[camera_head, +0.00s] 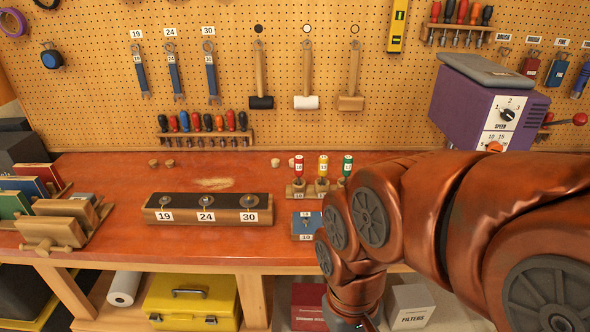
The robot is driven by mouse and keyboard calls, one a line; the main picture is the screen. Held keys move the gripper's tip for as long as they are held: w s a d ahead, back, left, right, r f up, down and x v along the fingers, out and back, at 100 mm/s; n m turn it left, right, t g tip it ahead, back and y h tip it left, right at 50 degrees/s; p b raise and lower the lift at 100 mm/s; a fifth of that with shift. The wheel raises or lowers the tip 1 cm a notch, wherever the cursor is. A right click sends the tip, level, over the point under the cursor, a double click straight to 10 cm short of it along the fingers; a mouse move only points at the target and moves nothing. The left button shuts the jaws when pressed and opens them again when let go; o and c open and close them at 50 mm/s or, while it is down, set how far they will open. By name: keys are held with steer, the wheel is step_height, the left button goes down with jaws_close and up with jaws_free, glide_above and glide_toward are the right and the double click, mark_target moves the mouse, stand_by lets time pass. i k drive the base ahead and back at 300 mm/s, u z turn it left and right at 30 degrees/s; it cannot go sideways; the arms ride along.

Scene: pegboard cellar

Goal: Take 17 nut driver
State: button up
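Three drivers stand upright in a small wooden holder (310,189) on the red bench top: one with a red handle (298,166), one with a yellow handle (322,166) and one with a green handle (347,166). Each handle bears a small white number label. The numbers are too small to read surely, so I cannot tell which is 17. My arm's forearm covers the right end of the holder. My arm bends down in front of the bench on the right, and my gripper's fingers are not visible at the bottom edge.
A small blue block (304,219) sits just before the holder. A dark-topped block (180,203) labelled 19, 24, 30 stands left of it. A purple machine (470,105) is at the back right. Wooden racks (60,225) fill the left end. Open bench lies between.

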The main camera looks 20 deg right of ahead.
mark_target(348, 162)
steer(key=u, duration=0.25)
steer(key=i, duration=1)
steer(key=z, duration=0.3)
